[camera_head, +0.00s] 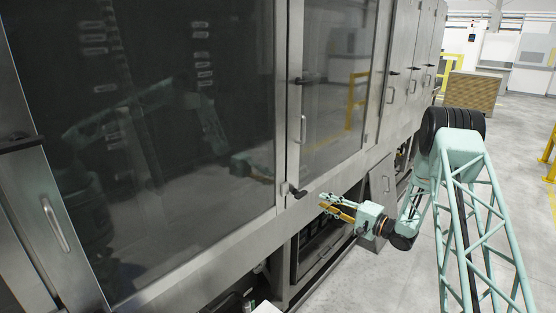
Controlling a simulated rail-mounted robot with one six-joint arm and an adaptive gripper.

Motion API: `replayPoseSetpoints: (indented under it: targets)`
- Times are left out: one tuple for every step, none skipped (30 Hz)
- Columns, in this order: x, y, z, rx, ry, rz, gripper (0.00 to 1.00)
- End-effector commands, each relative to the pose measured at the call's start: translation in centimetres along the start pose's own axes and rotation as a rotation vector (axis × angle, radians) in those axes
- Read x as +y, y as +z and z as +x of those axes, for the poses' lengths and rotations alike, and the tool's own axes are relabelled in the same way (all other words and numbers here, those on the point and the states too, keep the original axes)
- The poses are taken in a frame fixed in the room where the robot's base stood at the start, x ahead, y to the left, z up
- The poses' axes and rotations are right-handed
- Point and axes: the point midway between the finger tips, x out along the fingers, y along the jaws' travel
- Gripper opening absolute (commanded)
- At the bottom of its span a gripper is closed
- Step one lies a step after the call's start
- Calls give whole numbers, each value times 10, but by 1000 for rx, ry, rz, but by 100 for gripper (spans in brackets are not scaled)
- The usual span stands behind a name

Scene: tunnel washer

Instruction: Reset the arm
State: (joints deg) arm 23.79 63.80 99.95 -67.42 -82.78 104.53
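My gripper (322,202) is in the middle of the head view, in front of the washer's lower door frame. Its two fingers point left, and a narrow gap seems to show between them. I see nothing held in it. A dark latch handle (297,191) on the washer (240,225) is just left of the fingertips. The gripper appears apart from it, though the depth is hard to judge. My arm reaches left from my mint lattice column at the right.
Large glass doors (190,110) fill the left, with a vertical metal handle (303,129) above my gripper. Below is an open lower bay (320,250). A brown board-like block (470,92) stands behind. Yellow railings (549,155) are at the right edge. Grey floor (375,285) is clear beside the washer.

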Motion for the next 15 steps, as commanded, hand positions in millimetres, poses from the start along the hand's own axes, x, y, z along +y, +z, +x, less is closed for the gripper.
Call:
replayPoseSetpoints:
  targets:
    - [-4,-1,2,6,8,-14,20]
    - [-7,-2,3,10,13,-23,20]
    - [-10,-4,4,16,21,-36,20]
    - [-14,-5,5,21,28,-47,20]
    - [-17,-6,7,28,35,-59,20]
    - [-21,-8,8,36,45,-76,20]
    - [-24,-10,10,43,54,-88,20]
    - [-29,-11,11,49,62,-102,20]
    - [-33,-13,12,59,76,-120,20]
    - [-37,-14,13,66,84,-133,20]
    - [-41,-16,14,74,94,-149,20]
    - [-46,-18,15,83,106,-166,20]
    - [-50,-19,15,90,116,-180,20]
    - [-54,-21,16,97,126,-194,20]
    - [-59,-22,16,107,139,-211,20]
